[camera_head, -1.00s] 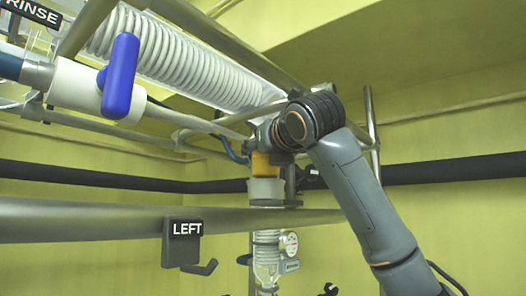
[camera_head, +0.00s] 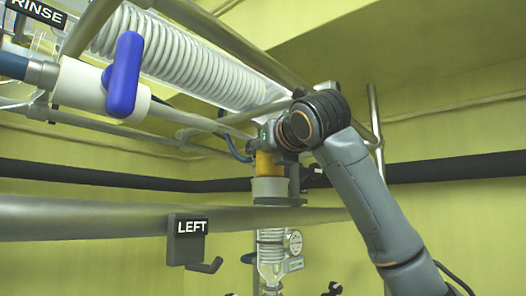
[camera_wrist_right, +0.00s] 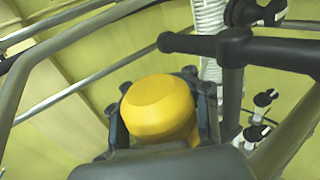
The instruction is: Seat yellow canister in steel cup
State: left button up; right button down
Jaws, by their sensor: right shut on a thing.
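The yellow canister (camera_head: 266,165) is upright at the grey steel cup (camera_head: 269,191), its lower end at the cup's rim. I cannot tell how far it is inside the cup. My right gripper (camera_head: 270,148) comes in from the right and is shut on the canister from above. In the right wrist view the canister's rounded yellow top (camera_wrist_right: 160,106) shows between the dark fingers of my right gripper (camera_wrist_right: 163,112); the cup is hidden there. My left gripper is not in view.
A horizontal steel rail (camera_head: 100,220) carries a hook labelled LEFT (camera_head: 188,240). A glass coil condenser (camera_head: 190,60) and a blue valve handle (camera_head: 124,75) are at upper left. Glassware with a gauge (camera_head: 294,241) hangs below the cup. Frame tubes surround the arm.

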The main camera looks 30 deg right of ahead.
jog(key=shift+f+b, duration=0.35)
jog(key=shift+f, duration=0.65)
dwell(0.4)
jog(key=shift+f, duration=0.35)
dwell(0.6)
jog(key=c, duration=0.6)
grip_release()
jog(key=shift+o, duration=0.8)
jog(key=shift+s, duration=0.1)
jog(key=shift+s+a+b, duration=0.25)
jog(key=shift+s+b, duration=0.1)
jog(key=shift+s, duration=1.35)
jog(key=shift+s+a+b, duration=0.2)
jog(key=shift+s+b, duration=0.1)
jog(key=shift+s, duration=1.35)
